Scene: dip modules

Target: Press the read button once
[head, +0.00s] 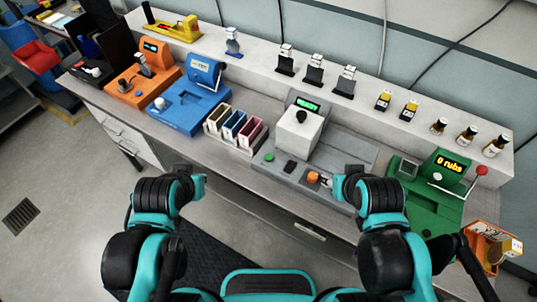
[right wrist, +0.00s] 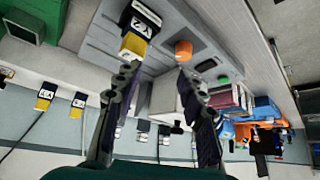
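The grey station (head: 362,152) in the middle of the bench carries a white block with a black knob and a lit green display (head: 307,105). Along its front edge sit a green button (head: 269,157), a black button (head: 290,167) and an orange button (head: 313,177); I cannot read which is the read button. In the right wrist view the orange button (right wrist: 183,50) lies beyond my fingertips, beside a black-and-yellow module (right wrist: 138,30). My right gripper (right wrist: 158,72) is open and empty; in the head view it is just right of the orange button. My left gripper (head: 203,182) hangs before the bench, fingers unclear.
A rack of coloured modules (head: 235,128), a blue station (head: 190,103) and an orange station (head: 140,85) stand to the left. A green station (head: 432,205) with a red-knobbed lever stands right. Modules and bottles line the back shelf (head: 260,62). An orange bin (head: 487,240) is at far right.

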